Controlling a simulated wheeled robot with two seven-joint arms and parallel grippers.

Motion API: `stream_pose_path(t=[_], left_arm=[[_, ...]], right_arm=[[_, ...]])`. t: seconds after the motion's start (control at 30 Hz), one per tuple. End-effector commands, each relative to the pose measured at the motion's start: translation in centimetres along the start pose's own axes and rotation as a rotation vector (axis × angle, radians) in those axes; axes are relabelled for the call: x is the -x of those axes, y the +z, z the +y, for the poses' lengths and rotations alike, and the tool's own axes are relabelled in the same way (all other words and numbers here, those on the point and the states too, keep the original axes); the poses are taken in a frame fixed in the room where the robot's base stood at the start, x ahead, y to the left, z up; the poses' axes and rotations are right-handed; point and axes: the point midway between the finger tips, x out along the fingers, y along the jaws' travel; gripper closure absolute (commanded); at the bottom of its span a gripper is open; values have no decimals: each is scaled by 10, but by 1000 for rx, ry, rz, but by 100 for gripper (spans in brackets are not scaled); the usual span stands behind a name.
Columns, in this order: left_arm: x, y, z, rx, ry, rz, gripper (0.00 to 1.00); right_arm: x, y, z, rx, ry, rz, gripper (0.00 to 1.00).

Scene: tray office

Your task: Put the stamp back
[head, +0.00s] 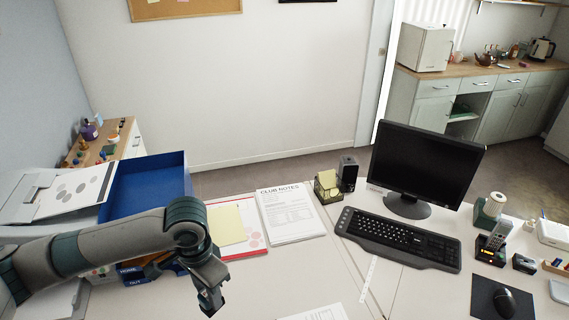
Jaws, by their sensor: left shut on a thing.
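My left gripper (210,303) hangs low over the front left of the white desk, pointing down. It is shut on a small dark thing, which I take to be the stamp; the fingers hide most of it, so its shape is unclear. No other stamp can be made out for sure. A small dark box (523,264) stands at the right of the desk, too small to identify. My right gripper is out of view.
A blue tray (150,184) stands at the left, partly behind my left arm. The front middle is mostly clear.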

Motion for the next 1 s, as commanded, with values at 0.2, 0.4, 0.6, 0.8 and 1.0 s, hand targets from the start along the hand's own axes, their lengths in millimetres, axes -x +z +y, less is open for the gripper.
stream_pose_path(t=[0.2, 0.4, 0.6, 0.8, 1.0], left_arm=[[18, 13, -8, 283, -2, 3, 88], [35, 27, -12, 507, -1, 2, 88], [45, 36, -13, 636, 1, 1, 88], [49, 38, -13, 667, 2, 0, 88], [49, 38, -13, 666, 2, 0, 88]], right_arm=[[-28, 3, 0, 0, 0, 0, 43], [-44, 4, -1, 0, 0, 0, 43], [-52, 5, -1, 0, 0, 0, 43], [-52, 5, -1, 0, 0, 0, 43], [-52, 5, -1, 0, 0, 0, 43]])
